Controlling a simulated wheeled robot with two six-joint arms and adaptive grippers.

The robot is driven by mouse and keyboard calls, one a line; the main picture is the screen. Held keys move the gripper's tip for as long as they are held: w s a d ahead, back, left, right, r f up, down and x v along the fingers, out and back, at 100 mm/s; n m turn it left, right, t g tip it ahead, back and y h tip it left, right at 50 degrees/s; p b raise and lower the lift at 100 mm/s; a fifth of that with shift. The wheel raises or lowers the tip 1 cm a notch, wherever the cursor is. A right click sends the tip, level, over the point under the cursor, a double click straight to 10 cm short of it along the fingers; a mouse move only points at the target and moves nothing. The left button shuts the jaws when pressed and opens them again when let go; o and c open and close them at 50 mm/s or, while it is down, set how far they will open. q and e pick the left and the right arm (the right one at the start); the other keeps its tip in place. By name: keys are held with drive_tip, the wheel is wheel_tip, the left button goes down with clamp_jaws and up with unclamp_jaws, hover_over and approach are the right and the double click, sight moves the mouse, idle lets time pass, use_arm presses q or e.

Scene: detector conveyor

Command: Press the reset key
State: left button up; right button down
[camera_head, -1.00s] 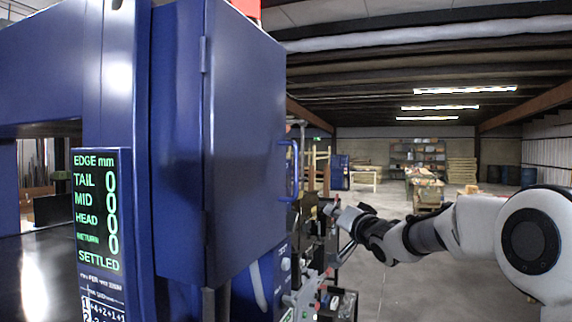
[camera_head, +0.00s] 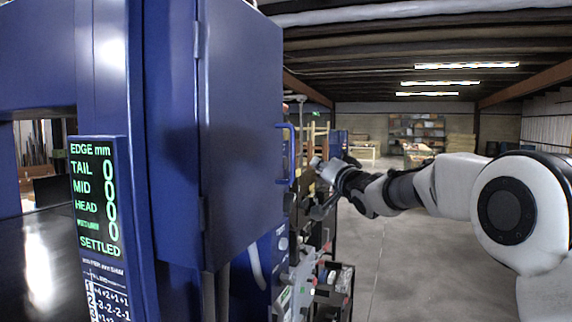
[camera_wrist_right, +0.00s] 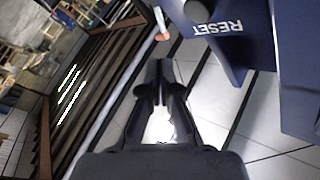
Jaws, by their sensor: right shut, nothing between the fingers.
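The word RESET (camera_wrist_right: 219,27) stands upside down on a blue panel (camera_wrist_right: 250,50) at the upper right of the right wrist view. In the head view my right gripper (camera_head: 318,208) is small and dark, beside the far right side of the blue cabinet (camera_head: 243,140). The key's face is hidden from the head view. My left gripper is not in view.
A lit display (camera_head: 97,195) on the left shows zeros and SETTLED. A blue handle (camera_head: 287,155) sticks out from the cabinet. A dark rack with bins (camera_head: 335,280) stands below my right gripper. The floor (camera_head: 410,260) to the right is open.

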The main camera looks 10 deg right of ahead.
drive_tip(key=shift+w+a+p, duration=0.3)
drive_tip(key=shift+w+a, duration=0.4)
drive_tip(key=shift+a, duration=0.35)
drive_tip(key=shift+w+a+p, duration=0.3)
drive_tip(key=shift+w+a, duration=0.4)
drive_tip(key=shift+a, duration=0.3)
drive_tip(key=shift+w+a+p, duration=0.25)
drive_tip(key=shift+a+p, duration=0.1)
drive_tip(key=shift+a, duration=0.05)
drive_tip(key=shift+w+a+p, duration=0.3)
drive_tip(key=shift+a+p, duration=0.05)
drive_tip(key=shift+a, duration=0.05)
idle(0.5)
drive_tip(key=shift+s+d, duration=0.1)
drive_tip(key=shift+d, duration=0.05)
drive_tip(key=shift+s+d, duration=0.45)
drive_tip(key=shift+d, duration=0.15)
